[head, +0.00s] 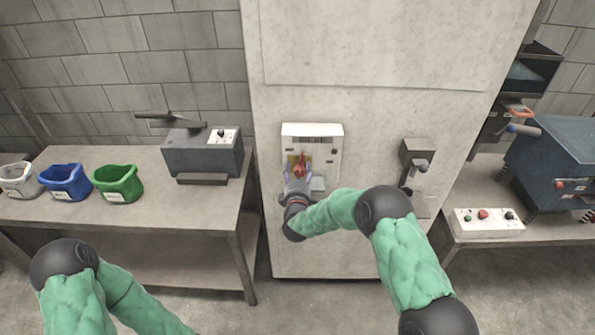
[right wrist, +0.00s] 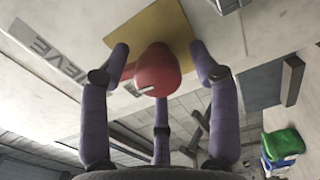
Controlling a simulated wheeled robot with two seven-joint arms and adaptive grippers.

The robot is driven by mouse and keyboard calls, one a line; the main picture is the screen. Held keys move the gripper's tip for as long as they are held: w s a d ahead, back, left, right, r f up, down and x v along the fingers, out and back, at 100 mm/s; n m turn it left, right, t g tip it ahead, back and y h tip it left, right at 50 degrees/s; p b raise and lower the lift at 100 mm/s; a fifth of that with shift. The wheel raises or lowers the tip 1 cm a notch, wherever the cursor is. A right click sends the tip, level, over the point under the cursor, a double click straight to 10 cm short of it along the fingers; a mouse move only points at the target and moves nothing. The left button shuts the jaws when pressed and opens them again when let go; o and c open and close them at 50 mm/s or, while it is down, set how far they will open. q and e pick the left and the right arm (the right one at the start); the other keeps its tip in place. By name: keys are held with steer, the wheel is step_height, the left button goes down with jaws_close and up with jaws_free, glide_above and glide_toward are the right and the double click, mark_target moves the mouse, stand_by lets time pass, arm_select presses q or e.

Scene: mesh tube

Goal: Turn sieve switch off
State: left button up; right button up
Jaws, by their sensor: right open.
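The sieve switch is a red rotary knob (head: 300,170) on a yellow plate, set in a white panel (head: 312,130) on the tall grey cabinet. In the right wrist view the red knob (right wrist: 158,70) stands out from the yellow plate (right wrist: 150,38), with the word SIEVE printed beside it. My right gripper (head: 298,174) is at the panel, its open fingers (right wrist: 160,62) spread around the knob. Contact with the knob cannot be told. My left arm shows at the lower left, but its gripper is out of view.
A table (head: 195,220) on the left holds a grey device (head: 203,155) and white, blue (head: 65,182) and green (head: 118,183) containers. A lever box (head: 416,158) is right of the panel. On the right table are a button box (head: 488,222) and a blue machine (head: 560,165).

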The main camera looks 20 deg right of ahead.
steer(key=v, duration=1.1)
steer(key=shift+s+a, duration=0.2)
steer(key=shift+s, duration=0.05)
steer(key=shift+r, duration=0.1)
steer(key=w+d+m+b, duration=0.1)
steer(key=w+m+b, duration=0.1)
steer(key=m, duration=0.7)
steer(key=w+d+m+b, duration=0.1)
steer(key=w+m+b, duration=0.1)
steer(key=w+m, duration=0.3)
steer(key=w+d+m+b, duration=0.1)
steer(key=w+m+b, duration=0.1)
steer(key=m, duration=1.1)
steer(key=shift+w+d+m+b, duration=0.3)
steer(key=shift+w+d, duration=0.05)
steer(key=shift+w, duration=0.35)
